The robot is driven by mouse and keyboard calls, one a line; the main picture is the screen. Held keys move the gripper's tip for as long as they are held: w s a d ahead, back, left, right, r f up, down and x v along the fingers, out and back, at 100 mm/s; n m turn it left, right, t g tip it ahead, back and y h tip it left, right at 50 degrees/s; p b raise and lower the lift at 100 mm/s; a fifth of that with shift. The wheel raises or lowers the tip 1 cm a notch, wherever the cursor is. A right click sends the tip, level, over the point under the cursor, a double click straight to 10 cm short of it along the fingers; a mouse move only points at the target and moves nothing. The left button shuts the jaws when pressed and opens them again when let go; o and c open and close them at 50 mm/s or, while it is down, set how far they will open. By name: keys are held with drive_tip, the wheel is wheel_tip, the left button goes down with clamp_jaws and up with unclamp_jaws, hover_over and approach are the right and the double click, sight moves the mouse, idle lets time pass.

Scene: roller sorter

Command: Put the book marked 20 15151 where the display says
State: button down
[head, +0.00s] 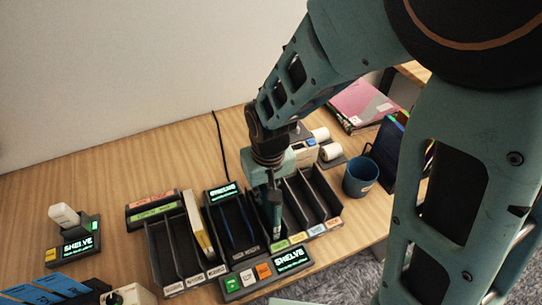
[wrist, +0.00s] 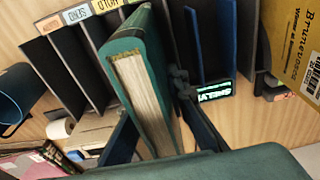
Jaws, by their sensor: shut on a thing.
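My gripper (head: 276,205) is shut on a green book (wrist: 133,50). The book stands upright between the two fingers in the wrist view, spine and cover green, page edges cream. In the head view the green book (head: 277,222) hangs over the gap between the middle rack and the right rack (head: 318,190). I cannot read any number on it. A display reading SHELVE (head: 292,257) stands on the button console at the front; its smaller line is illegible. Another lit display (head: 222,191) sits at the back of the middle rack.
A left rack (head: 172,255) holds a yellow book (head: 197,225). The right rack has coloured slot labels and several empty-looking slots. A scanner stand with its own SHELVE display (head: 80,246) is at left. A blue cup (head: 360,175) and a pink binder (head: 362,103) are at right.

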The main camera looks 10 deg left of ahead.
drive_tip(key=shift+f+b, duration=0.45)
drive_tip(key=shift+f, duration=0.05)
drive_tip(key=c, duration=1.8)
unclamp_jaws()
drive_tip(key=shift+r, duration=0.1)
drive_tip(key=shift+s+d+r, duration=0.1)
drive_tip(key=shift+s+r, duration=0.1)
drive_tip(key=shift+r, duration=1.65)
drive_tip(key=shift+s+d+r, duration=0.1)
drive_tip(key=shift+s+r, duration=0.05)
drive_tip(key=shift+r, duration=1.65)
